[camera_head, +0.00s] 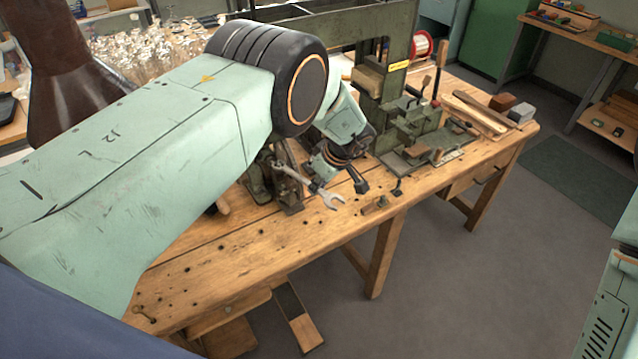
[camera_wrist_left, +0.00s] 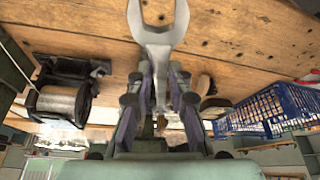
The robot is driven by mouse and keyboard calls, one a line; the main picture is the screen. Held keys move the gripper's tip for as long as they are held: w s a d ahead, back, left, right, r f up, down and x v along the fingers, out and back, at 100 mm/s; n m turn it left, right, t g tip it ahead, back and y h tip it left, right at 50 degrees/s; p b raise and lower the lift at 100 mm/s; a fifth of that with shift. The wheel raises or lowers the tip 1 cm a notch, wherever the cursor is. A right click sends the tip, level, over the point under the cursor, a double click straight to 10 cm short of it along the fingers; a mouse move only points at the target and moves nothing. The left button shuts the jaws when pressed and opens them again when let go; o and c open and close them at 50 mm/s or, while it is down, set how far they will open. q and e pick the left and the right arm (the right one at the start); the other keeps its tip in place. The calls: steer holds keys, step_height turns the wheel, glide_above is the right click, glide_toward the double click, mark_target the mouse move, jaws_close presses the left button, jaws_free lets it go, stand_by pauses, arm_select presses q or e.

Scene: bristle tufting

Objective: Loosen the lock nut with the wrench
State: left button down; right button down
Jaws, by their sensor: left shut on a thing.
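My left gripper (camera_head: 340,174) is shut on the wrench (camera_head: 331,199) above the workbench. The wrench is grey metal, and its open-ended jaw points out past the fingers, over the bench near its front edge. In the left wrist view the wrench (camera_wrist_left: 158,38) runs between the two fingers (camera_wrist_left: 157,100), with its forked end toward the top of the picture. The jaw looks empty there, with bare wood behind it. I cannot pick out the lock nut in either view. My right gripper is not in view.
A dark metal fixture (camera_head: 285,190) stands just left of the wrench. The wrist view shows a blue crate (camera_wrist_left: 265,112) and a spool (camera_wrist_left: 62,101).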

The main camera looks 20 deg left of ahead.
arm_select(q)
steer(key=shift+r+p, duration=0.65)
steer(key=shift+r, duration=0.3)
steer(key=shift+r+p, duration=0.4)
steer(key=shift+r, duration=1.5)
step_height(320, 180, up, 7)
